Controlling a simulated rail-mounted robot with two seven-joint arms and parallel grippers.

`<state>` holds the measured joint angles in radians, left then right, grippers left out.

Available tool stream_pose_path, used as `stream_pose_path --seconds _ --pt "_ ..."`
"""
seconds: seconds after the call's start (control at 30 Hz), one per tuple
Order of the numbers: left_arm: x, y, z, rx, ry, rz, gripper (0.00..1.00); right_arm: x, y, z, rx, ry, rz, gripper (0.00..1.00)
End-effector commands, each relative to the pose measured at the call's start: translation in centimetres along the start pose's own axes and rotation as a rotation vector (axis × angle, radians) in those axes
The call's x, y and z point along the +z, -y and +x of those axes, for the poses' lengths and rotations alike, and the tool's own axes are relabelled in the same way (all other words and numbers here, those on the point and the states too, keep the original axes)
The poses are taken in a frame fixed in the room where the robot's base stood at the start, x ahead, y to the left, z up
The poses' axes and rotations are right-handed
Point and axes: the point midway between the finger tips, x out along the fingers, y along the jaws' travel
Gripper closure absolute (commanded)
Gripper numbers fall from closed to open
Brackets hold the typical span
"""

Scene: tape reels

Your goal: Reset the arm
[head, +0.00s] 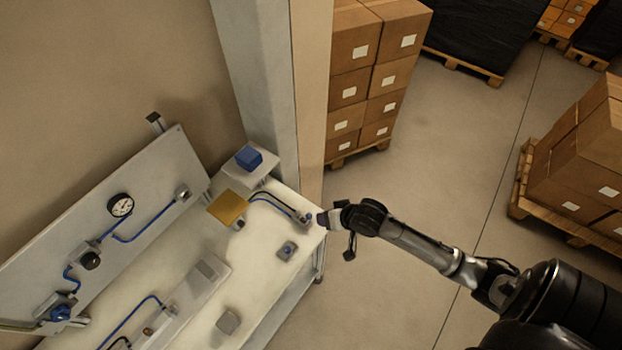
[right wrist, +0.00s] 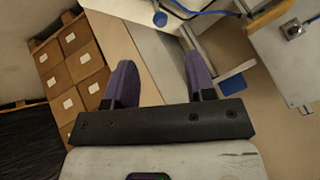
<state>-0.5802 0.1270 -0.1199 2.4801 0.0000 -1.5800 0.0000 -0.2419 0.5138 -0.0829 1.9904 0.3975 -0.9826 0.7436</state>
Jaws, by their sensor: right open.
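My right arm reaches in from the lower right of the head view, and its gripper (head: 322,219) is at the right edge of the white workbench (head: 262,298). In the right wrist view my right gripper (right wrist: 160,82) shows two purple fingers spread apart with nothing between them. A blue knob (right wrist: 160,19) on the bench lies beyond the fingers in that view. In the head view the fingertips are small, and I cannot tell whether they touch the bench fitting. My left gripper is not in view.
A panel with a gauge (head: 121,205) and blue tubes stands behind the bench. A yellow block (head: 227,207) and a blue block (head: 248,157) are near the post (head: 262,80). Stacked cartons (head: 349,92) stand behind, more cartons (head: 590,165) at right. Open floor surrounds my arm.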

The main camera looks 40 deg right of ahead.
Motion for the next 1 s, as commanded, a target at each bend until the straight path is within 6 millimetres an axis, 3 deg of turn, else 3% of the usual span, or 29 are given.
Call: stream_pose_path --seconds 0.37,0.57,0.67,0.8,1.0 --pt "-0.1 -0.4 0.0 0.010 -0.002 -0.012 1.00 0.1 -0.1 0.0 0.004 0.004 -0.058 0.50" --pt "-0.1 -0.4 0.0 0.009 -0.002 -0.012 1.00 1.1 -1.7 -0.8 0.124 0.104 -0.379 0.50" --pt "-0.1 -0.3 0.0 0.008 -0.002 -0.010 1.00 0.8 -1.3 -3.1 0.207 0.146 -0.619 0.50" --pt "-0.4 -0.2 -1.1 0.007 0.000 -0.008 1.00 2.4 2.3 -8.5 0.258 0.186 -0.815 0.50" --pt "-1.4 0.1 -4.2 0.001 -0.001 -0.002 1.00 7.1 7.0 -15.6 0.198 0.211 -0.732 0.50"
